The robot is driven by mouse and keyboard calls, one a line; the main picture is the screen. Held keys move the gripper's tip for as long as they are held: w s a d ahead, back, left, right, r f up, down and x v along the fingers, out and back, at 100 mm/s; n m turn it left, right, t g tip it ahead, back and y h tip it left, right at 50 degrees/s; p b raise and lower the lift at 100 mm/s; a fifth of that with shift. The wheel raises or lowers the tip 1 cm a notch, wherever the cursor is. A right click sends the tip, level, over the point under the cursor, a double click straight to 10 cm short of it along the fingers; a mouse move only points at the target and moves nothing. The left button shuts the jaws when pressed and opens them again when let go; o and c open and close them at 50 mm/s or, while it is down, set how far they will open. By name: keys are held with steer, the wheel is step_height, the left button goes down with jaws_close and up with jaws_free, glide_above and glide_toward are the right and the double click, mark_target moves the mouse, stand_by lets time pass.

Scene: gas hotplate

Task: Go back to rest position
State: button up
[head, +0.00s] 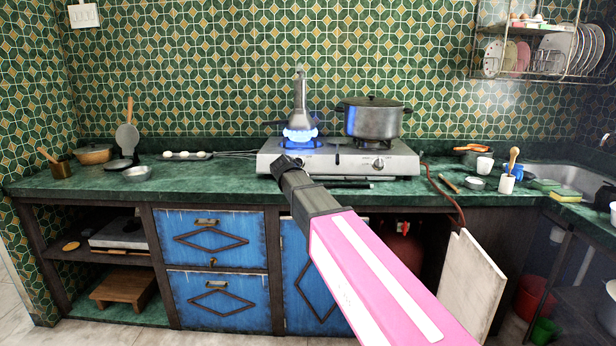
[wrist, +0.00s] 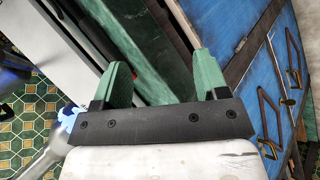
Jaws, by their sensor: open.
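My gripper (head: 284,163) is at the front of the gas hotplate (head: 265,164), by its left side. In the wrist view its two green fingers (wrist: 160,66) stand wide apart with nothing between them. The left burner burns with a blue flame (head: 300,134), under a metal vessel with a narrow neck (head: 300,110). A lidded pot (head: 374,120) sits over the right burner, where no clear flame shows. The right knob (head: 379,164) is visible; the left knob is hidden behind my gripper. My pink and white arm reaches up from the lower right.
The green counter (head: 220,182) is mostly clear left of the hotplate. Cups and a sink (head: 565,177) are at right. Blue drawers (head: 210,240) and an open pale door (head: 470,280) are below.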

steer(key=s+d+f+m+g+y, duration=0.1)
steer(key=s+d+f+m+g, duration=0.1)
steer(key=s+d+f, duration=0.4)
steer(key=s+d+f+m+g+y, duration=0.2)
steer(key=s+d+f+m, duration=0.2)
steer(key=s+d+f, duration=0.3)
steer(key=s+d+f+m+g+y, duration=0.2)
steer(key=s+d+f+m, duration=0.2)
steer(key=s+d+f, duration=0.3)
steer(key=s+f, duration=0.4)
steer(key=f, duration=0.5)
steer(key=shift+s, duration=0.15)
